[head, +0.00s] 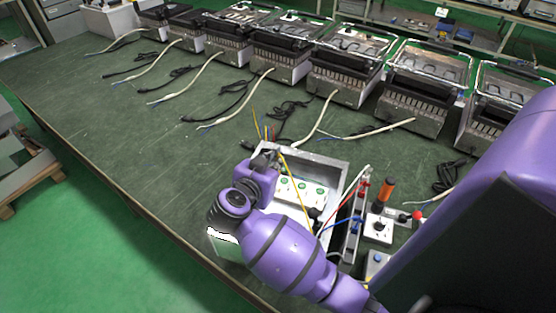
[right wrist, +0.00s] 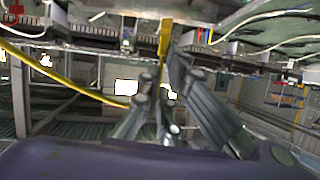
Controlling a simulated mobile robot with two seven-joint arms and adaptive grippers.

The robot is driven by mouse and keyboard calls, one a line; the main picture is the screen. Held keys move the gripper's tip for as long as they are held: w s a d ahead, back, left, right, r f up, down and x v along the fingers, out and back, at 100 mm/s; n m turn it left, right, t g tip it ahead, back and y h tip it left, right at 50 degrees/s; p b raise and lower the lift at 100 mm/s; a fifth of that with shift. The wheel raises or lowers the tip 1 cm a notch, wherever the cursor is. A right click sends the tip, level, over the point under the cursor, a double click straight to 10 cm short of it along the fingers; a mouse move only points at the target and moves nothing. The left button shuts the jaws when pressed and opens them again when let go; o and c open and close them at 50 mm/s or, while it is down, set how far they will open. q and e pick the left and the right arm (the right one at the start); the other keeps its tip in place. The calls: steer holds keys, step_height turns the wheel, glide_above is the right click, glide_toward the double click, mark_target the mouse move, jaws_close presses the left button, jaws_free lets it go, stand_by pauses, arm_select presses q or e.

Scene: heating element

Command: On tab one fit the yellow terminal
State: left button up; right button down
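My right gripper (head: 268,152) is over the back left edge of the open metal box. In the right wrist view its fingers (right wrist: 163,85) close on the yellow terminal (right wrist: 165,38), whose upright end shows between the fingertips. The yellow wire (right wrist: 65,85) runs to the fingers from the left; in the head view the wire (head: 299,196) crosses the box down to the right. Where the terminal meets anything is too small to tell in the head view, and I cannot pick out tab one. My left gripper is not in view.
The metal box (head: 338,152) holds a white panel with green-marked parts. Red and blue leads, a switch block (head: 378,229) and an orange-handled tool (head: 384,192) are to its right. Several heaters (head: 345,75) with cables line the back; the green bench (head: 120,130) is clear at left.

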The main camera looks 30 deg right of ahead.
steer(key=shift+w+d+f, duration=0.15)
steer(key=shift+d+f, duration=0.15)
steer(key=shift+d, duration=0.1)
steer(key=shift+w, duration=0.15)
steer(key=shift+r+p, duration=0.2)
steer(key=shift+p, duration=0.2)
step_height(320, 180, down, 3)
steer(key=shift+r+b, duration=0.1)
steer(key=shift+b, duration=0.25)
step_height(320, 180, down, 3)
steer(key=shift+r+b, duration=0.1)
steer(key=shift+b, duration=0.3)
steer(key=shift+f, duration=0.3)
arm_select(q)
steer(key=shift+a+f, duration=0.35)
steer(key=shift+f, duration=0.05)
